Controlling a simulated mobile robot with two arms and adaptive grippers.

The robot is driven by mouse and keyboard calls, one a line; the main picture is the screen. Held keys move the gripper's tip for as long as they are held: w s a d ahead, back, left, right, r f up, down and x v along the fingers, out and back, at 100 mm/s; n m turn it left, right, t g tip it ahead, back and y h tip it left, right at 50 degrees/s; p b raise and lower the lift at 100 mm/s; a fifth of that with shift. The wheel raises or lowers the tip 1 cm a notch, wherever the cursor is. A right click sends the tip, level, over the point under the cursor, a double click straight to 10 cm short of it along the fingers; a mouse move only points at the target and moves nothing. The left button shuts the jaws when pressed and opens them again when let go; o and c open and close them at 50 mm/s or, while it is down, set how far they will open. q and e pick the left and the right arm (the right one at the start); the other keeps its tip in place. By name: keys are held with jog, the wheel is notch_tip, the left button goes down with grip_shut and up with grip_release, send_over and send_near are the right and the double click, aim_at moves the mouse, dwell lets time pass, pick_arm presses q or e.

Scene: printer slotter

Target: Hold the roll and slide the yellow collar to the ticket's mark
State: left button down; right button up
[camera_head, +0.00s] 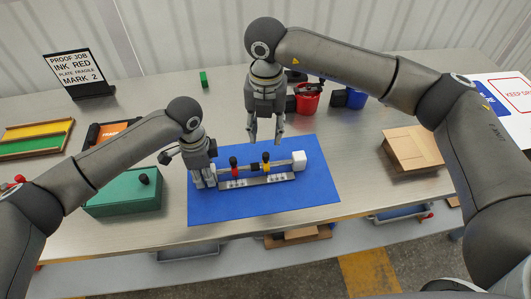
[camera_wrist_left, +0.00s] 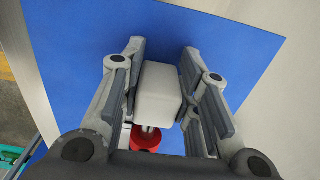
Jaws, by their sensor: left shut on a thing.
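The roll (camera_head: 283,167) lies across a metal rail (camera_head: 255,181) on the blue mat (camera_head: 300,200). The yellow collar (camera_head: 266,166) has a black knob and sits right of the roll's middle. My left gripper (camera_head: 205,180) is shut on the white block (camera_wrist_left: 159,92) at the roll's left end. A red collar (camera_wrist_left: 146,138) is just beyond it, and also shows in the head view (camera_head: 234,167). My right gripper (camera_head: 265,141) is open and empty, above and behind the yellow collar. The ticket (camera_head: 76,70) reads "PROOF JOB, INK RED, PLATE FRAGILE, MARK 2".
A white block (camera_head: 299,160) caps the roll's right end. A green box (camera_head: 122,200) stands left of the mat. The table right of the mat is mostly clear.

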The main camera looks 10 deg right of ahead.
aim_at(266, 153)
notch_tip(266, 153, down, 10)
jog(key=shift+r, duration=0.1)
dwell(0.4)
grip_shut()
